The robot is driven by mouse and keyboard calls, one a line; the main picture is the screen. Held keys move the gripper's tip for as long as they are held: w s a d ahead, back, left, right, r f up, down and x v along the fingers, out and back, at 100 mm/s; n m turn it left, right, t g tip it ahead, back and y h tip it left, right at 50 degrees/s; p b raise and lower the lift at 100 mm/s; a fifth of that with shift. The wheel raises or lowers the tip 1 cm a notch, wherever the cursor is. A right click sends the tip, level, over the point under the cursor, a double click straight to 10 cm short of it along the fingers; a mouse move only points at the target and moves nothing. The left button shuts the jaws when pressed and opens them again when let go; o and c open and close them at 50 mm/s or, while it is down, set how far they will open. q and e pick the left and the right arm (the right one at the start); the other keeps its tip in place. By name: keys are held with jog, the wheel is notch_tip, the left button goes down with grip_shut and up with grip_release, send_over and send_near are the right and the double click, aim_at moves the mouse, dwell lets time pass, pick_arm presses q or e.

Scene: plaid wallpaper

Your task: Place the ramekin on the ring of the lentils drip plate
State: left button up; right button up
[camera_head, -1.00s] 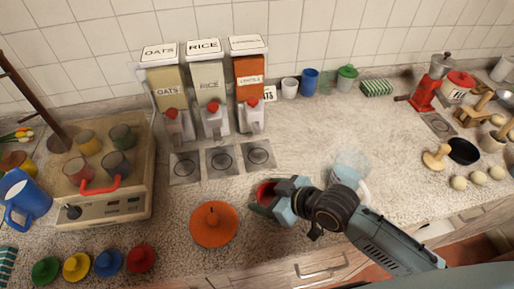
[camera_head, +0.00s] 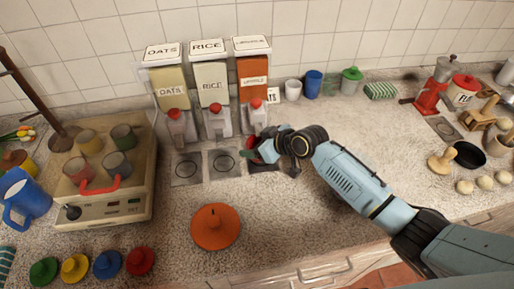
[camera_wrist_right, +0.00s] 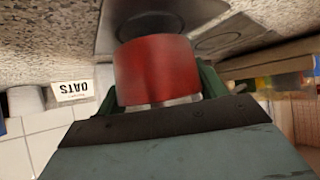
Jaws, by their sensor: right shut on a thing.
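The red ramekin (camera_wrist_right: 155,70) is between the green fingers of my right gripper (camera_head: 258,152), which is shut on it. In the head view the gripper is in front of the lentils dispenser (camera_head: 253,82), over the area of its drip plate, and hides most of the ramekin and plate. In the right wrist view, which is upside down, part of the lentils drip plate (camera_wrist_right: 112,22) shows behind the ramekin, with part of its ring. I cannot tell whether the ramekin touches the plate. My left gripper is not in view.
The rice drip plate (camera_head: 224,164) and oats drip plate (camera_head: 186,169) lie to the left. An orange lid-like disc (camera_head: 216,228) is in front of them. A white cup (camera_head: 293,90) and blue cup (camera_head: 313,84) stand behind right.

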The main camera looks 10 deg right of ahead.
jog(key=shift+s+f, duration=0.25)
jog(key=shift+f, duration=0.3)
jog(key=shift+f, duration=0.15)
jog(key=o, duration=1)
jog(key=shift+r, duration=0.2)
jog(key=p+v, duration=0.1)
jog(key=v, duration=1.1)
